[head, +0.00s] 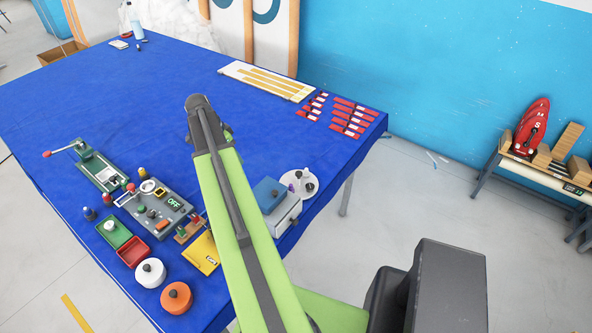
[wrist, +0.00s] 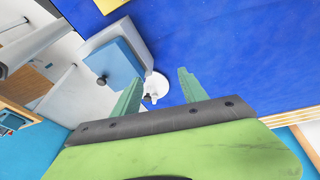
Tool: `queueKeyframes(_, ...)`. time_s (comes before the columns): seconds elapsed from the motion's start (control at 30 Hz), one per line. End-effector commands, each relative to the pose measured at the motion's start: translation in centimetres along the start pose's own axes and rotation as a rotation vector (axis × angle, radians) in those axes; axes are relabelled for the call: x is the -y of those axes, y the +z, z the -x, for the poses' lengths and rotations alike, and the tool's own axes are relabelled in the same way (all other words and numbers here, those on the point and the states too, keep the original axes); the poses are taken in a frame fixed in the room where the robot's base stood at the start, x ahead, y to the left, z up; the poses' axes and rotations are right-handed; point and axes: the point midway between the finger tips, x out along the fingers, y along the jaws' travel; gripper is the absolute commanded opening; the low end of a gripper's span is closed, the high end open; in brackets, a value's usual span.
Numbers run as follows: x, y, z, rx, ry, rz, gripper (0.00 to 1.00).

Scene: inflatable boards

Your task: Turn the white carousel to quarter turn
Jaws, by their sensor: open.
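The white carousel (head: 308,186) is a small round turntable at the table's right edge in the head view, with small items standing on it. In the wrist view the carousel (wrist: 160,82) shows between and beyond my fingers, small and partly cut by the left finger. My gripper (wrist: 160,75) is open and empty, apart from the carousel. In the head view my arm's end hides the fingers. Which way the carousel is turned is too small to tell.
Several red-and-white pieces (head: 350,118) lie farther back. Devices and round pots crowd the front left. The blue table's (head: 120,95) middle is clear.

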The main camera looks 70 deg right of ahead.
Motion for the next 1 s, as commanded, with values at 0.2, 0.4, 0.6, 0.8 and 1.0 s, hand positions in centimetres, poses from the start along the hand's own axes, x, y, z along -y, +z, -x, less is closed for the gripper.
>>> queueKeyframes(0.2, -5.2, -13.8, -4.0, -0.060, 0.098, -0.498, 0.51)
queueKeyframes(0.4, -6.3, -15.4, -4.5, -0.072, 0.111, -0.576, 0.51)
queueKeyframes(0.6, -6.4, -15.2, -6.0, -0.071, 0.110, -0.573, 0.51)
queueKeyframes(0.8, -6.7, -15.2, -9.7, -0.071, 0.110, -0.573, 0.51)
queueKeyframes(1.0, -7.2, -15.3, -14.3, -0.071, 0.109, -0.572, 0.51)
